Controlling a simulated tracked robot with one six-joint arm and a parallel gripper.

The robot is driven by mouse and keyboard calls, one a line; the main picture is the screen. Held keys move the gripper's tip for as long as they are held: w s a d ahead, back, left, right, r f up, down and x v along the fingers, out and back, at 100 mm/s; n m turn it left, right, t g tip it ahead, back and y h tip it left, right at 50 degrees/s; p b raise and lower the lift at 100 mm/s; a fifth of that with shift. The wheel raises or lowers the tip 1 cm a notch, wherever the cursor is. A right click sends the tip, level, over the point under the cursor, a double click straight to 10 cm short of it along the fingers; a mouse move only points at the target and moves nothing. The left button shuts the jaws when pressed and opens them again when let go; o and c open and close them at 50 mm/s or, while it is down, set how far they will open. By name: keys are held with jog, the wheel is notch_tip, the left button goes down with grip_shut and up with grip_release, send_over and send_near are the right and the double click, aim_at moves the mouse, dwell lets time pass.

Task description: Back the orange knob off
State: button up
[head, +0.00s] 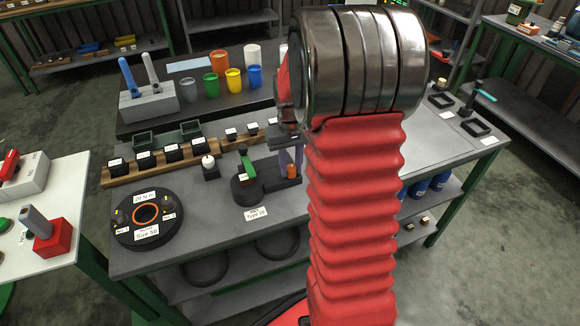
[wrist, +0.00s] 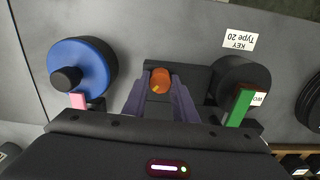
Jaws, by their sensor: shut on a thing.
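The orange knob (wrist: 160,80) is near the middle of the wrist view, at the end of a dark block (wrist: 158,108). It is also partly visible in the head view (head: 292,172), low on a dark fixture on the grey bench. My gripper (wrist: 160,84) has its two purple fingers on either side of the knob and is shut on it. In the head view my gripper (head: 291,160) points down at the fixture, and my red arm hides what lies to its right.
A black cylinder with a green handle (head: 247,163) stands close on the left, behind a "KEY Type 20" label (head: 256,213). In the wrist view, a blue disc (wrist: 82,68) with a black knob is on the other side. A round black dial unit (head: 147,222) sits farther left.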

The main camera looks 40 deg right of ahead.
aim_at(290, 167)
jog(key=n, duration=0.5)
jog(key=shift+w+r, duration=0.15)
jog(key=shift+w, duration=0.1)
jog(key=shift+n, duration=0.4)
jog(key=o, duration=0.7)
jog(key=shift+c, duration=0.2)
jog(key=o, duration=0.4)
jog(key=shift+s, duration=0.1)
notch_tip(290, 167, up, 14)
jog(key=shift+f, duration=0.25)
